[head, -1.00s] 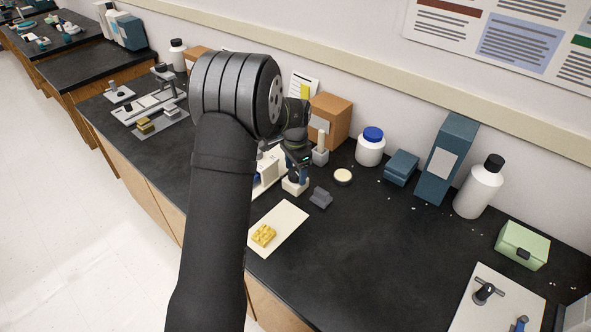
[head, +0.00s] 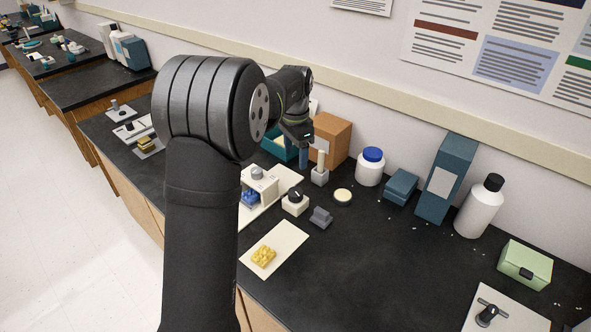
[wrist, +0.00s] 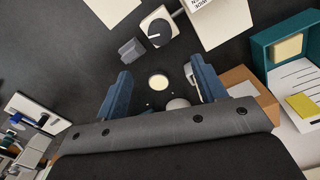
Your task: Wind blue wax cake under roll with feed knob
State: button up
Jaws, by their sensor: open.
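The blue wax cake (head: 250,198) sits in the white press (head: 272,205), partly hidden behind my arm. The roll is not clearly visible; a pale housing (head: 258,180) stands over the blue cake. The feed knob (head: 295,195) is black on a cream block, to the right of the press. In the wrist view the knob (wrist: 160,31) shows a white pointer line, beyond my fingertips. My gripper (head: 303,158) is open and empty, raised behind the knob and apart from it. Its two blue fingers show spread in the wrist view (wrist: 160,72).
A grey notched block (head: 320,218), a round cream disc (head: 343,197) and a holder with an upright pale stick (head: 320,170) stand near the knob. A yellow cake (head: 263,257) lies on a cream plate (head: 285,240). A teal tray (head: 280,147) and brown box (head: 333,138) stand behind.

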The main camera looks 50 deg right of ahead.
jog(key=shift+r, duration=1.55)
jog(key=a+r+n+t+h, duration=0.1)
jog(key=a+r+n, duration=0.3)
jog(key=a, duration=0.9)
jog(key=a+r+n+t+h, duration=0.1)
jog(key=a+r+n, duration=0.25)
jog(key=a, duration=0.95)
jog(key=s+a+f+n+t, duration=0.1)
jog(key=s+a+f+n, duration=0.4)
jog(key=a, duration=0.5)
jog(key=s+a+f+n+t, duration=0.2)
jog(key=s+a+f+n, duration=0.2)
jog(key=a, duration=0.7)
jog(key=s+f, duration=0.2)
jog(key=s, duration=0.1)
jog(key=shift+a+n, duration=0.3)
jog(key=shift+n, duration=0.05)
